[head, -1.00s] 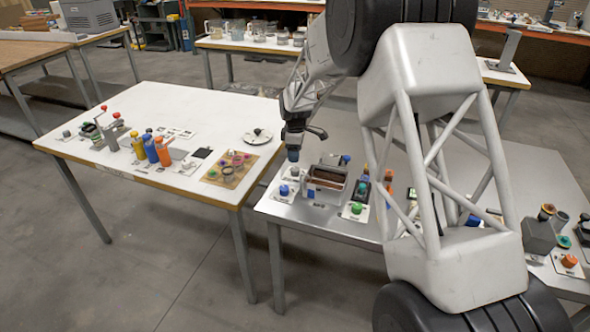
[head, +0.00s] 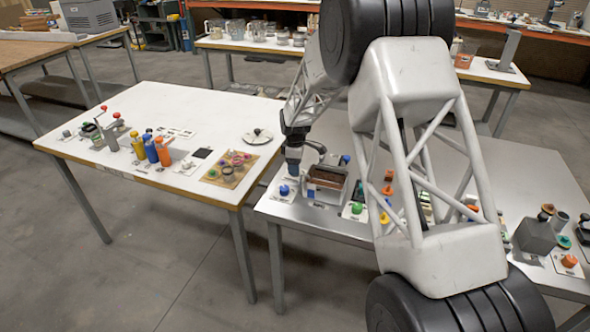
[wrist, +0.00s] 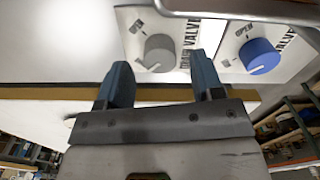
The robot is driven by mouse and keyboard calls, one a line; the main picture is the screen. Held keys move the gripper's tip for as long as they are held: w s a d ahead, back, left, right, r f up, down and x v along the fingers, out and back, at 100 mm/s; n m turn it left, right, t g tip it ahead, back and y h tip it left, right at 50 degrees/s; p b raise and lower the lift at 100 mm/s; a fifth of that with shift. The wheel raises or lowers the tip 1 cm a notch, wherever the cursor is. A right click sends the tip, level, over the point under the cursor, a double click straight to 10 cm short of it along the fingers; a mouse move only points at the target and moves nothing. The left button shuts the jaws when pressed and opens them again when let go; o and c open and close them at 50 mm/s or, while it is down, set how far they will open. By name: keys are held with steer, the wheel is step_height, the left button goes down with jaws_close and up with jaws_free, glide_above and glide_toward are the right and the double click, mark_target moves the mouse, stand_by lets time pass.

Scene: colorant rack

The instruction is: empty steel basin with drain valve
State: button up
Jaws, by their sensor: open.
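The steel basin (head: 326,197) stands near the left end of the grey table in the head view, with brown contents inside. A metal edge, probably its rim, crosses the top of the wrist view (wrist: 235,8). A grey knob (wrist: 159,53) sits on a white card marked VALVE. Right of it, a blue knob (wrist: 260,57) sits on a card marked OPEN and VALVE; it also shows in the head view (head: 284,190). My gripper (wrist: 162,76) is open, its fingers pointing toward the grey knob; contact cannot be told. In the head view my gripper (head: 293,168) hides the grey knob.
A green knob (head: 357,208) and other small stations stand right of the basin, partly behind my arm. A white table (head: 200,110) with bottles and a wooden tray stands to the left. A grey container (head: 535,234) and orange knob (head: 569,261) are far right.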

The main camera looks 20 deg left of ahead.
steer(key=shift+f, duration=1.1)
steer(key=c, duration=0.9)
